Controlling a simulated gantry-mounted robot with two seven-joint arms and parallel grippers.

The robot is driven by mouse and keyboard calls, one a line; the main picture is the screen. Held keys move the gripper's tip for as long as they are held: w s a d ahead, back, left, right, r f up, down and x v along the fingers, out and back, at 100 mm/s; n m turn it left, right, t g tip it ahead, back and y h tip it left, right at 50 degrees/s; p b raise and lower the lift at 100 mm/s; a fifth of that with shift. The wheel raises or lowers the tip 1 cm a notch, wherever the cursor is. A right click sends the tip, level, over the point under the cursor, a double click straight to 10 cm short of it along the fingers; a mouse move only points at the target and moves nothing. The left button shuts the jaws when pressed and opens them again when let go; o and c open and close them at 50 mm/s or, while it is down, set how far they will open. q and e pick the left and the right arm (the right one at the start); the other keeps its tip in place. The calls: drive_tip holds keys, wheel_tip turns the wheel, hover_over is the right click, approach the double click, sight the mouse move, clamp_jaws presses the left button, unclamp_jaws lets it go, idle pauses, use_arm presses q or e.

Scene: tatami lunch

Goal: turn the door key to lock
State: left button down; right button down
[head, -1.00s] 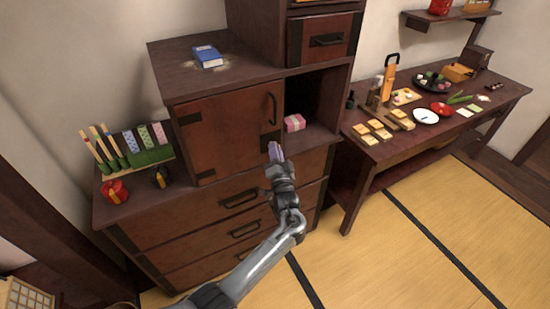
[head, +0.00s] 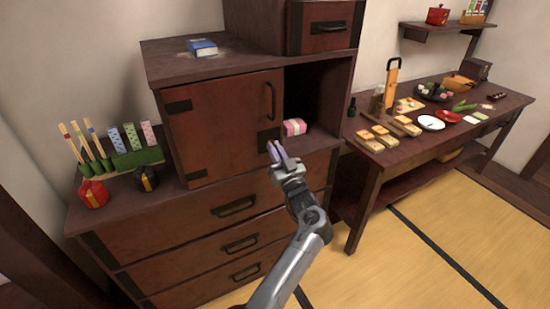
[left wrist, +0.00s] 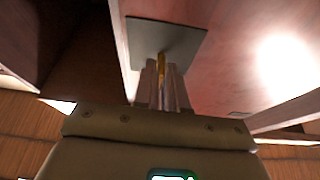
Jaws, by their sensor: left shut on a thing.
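The brown cabinet door (head: 222,125) looks closed over the left compartment, with a dark curved handle (head: 268,101) near its right edge. Below the handle is a dark lock plate (head: 268,134), seen as a grey square in the left wrist view (left wrist: 185,42). A thin golden key (left wrist: 161,66) stands out from the plate. My left gripper (head: 274,152) is at the plate, its fingers (left wrist: 161,82) shut on the key from either side. The fingers hide part of the key, and it is too small to make out in the head view.
A pink box (head: 294,127) sits in the open compartment right of the door. Red (head: 93,194) and black (head: 146,178) bundles stand at left. A laden side table (head: 450,120) stands at right.

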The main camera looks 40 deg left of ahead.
use_arm(q)
drive_tip(key=shift+f+n+g, duration=0.1)
drive_tip(key=shift+n+g, duration=0.2)
drive_tip(key=shift+n, duration=0.1)
drive_tip(key=c, duration=1.3)
unclamp_jaws()
